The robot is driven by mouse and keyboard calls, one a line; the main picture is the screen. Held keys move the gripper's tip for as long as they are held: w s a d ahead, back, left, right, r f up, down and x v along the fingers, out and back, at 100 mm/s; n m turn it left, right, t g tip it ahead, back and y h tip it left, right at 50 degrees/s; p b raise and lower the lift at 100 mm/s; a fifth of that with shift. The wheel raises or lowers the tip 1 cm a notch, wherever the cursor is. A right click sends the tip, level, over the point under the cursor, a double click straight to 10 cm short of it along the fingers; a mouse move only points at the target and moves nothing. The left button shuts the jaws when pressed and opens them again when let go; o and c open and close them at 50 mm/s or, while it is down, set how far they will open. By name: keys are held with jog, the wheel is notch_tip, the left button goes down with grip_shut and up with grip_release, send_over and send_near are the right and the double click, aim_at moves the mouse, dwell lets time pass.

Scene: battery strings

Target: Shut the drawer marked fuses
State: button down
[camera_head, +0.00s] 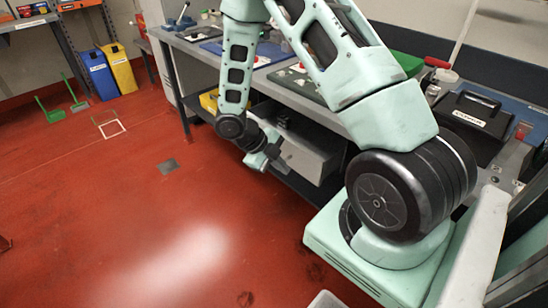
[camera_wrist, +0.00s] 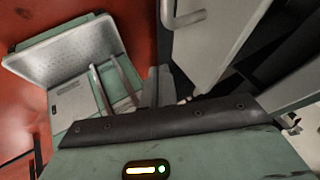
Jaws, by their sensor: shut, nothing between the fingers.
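A pale grey drawer unit (camera_head: 308,158) is under the workbench in the head view, partly hidden by my arm. I can read no fuses label on it, and cannot tell from this view which drawer is out or how far. In the wrist view a pale grey panel (camera_wrist: 215,45) with a bar handle (camera_wrist: 186,19) is at the top, right of centre. My gripper (camera_head: 275,157) is in front of the unit, low beside the bench. Its dark fingers (camera_wrist: 158,86) are shut and empty. I cannot tell whether they touch the panel.
The workbench (camera_head: 283,88) carries trays and a black labelled box (camera_head: 475,115). A yellow bin (camera_head: 209,102) is on the shelf beneath. Blue (camera_head: 98,74) and yellow (camera_head: 118,67) bins stand far left. The red floor (camera_head: 130,215) left of my arm is mostly clear.

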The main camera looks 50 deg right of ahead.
aim_at(306, 158)
jog(key=shift+s+d+f, duration=0.2)
jog(key=shift+d+f, duration=0.2)
jog(key=shift+d, duration=0.5)
jog(key=shift+s+d+f, duration=0.25)
jog(key=shift+d+f, duration=0.1)
jog(key=shift+d, duration=0.5)
jog(key=shift+s+d+f, duration=0.2)
jog(key=shift+d+f, duration=0.2)
jog(key=shift+d, duration=0.5)
jog(key=d+p, duration=0.1)
jog(key=d, duration=0.1)
jog(key=d+p, duration=0.1)
jog(key=d, duration=0.1)
jog(key=shift+s+r, duration=0.15)
jog(key=shift+d, duration=0.35)
